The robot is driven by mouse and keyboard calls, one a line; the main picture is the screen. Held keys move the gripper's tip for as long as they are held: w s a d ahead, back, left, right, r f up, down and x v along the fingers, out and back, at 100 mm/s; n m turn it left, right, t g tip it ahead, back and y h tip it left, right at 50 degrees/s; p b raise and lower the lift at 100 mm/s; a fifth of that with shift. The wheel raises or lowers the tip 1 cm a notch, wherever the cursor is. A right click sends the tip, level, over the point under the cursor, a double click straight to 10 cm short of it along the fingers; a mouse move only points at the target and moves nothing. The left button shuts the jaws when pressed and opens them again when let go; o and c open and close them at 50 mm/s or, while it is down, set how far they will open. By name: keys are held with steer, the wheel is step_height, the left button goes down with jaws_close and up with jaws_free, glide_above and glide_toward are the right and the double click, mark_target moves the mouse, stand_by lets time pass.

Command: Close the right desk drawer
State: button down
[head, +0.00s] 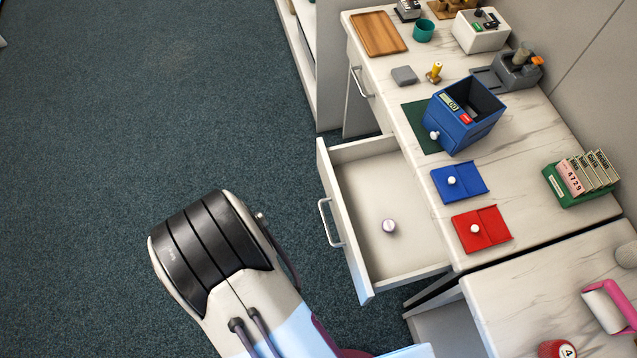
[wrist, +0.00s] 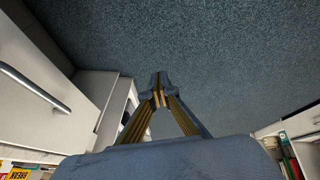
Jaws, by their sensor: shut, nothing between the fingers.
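The right desk drawer (head: 385,255) is pulled well out from the white marbled desk (head: 530,200) in the head view. Its front carries a silver bar handle (head: 328,222). A small round knob-like item (head: 389,226) lies inside on the drawer floor. My gripper (wrist: 160,84) shows in the wrist view, shut and empty, with its fingertips over the carpet. A white front with a bar handle (wrist: 35,88) stands left of the fingers, apart from them; I cannot tell which front it is. In the head view my arm is left of the drawer and my fingers are hidden.
The other drawer, with its handle (head: 360,82), is shut. The desktop holds a blue box (head: 463,117), blue (head: 470,184) and red (head: 490,240) flat pieces, and a wooden tray (head: 379,33). Open carpet (head: 130,100) lies left of the desk. A second worktop (head: 520,310) stands at lower right.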

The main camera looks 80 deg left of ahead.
step_height(320, 180, down, 6)
steer(key=n+t+y, duration=0.3)
steer(key=w+a+r+n+t+y, duration=0.1)
steer(key=w+r+t+y, duration=0.1)
steer(key=r, duration=0.5)
steer(key=w+a+r+n+t+y, duration=0.1)
steer(key=w+r+n+t+y, duration=0.1)
steer(key=w+r+t, duration=0.3)
step_height(320, 180, up, 2)
steer(key=shift+r+n+t+y, duration=0.25)
steer(key=shift+t+y, duration=0.25)
steer(key=shift+t, duration=0.3)
steer(key=shift+w+a+f, duration=0.1)
glide_toward(327, 173)
steer(key=w+a, duration=0.2)
steer(key=a, duration=0.3)
steer(key=shift+w+d+f, duration=0.1)
steer(key=shift+w+f, duration=0.05)
steer(key=shift+w, duration=0.4)
steer(key=shift+w+d+f, duration=0.1)
steer(key=shift+w, duration=0.45)
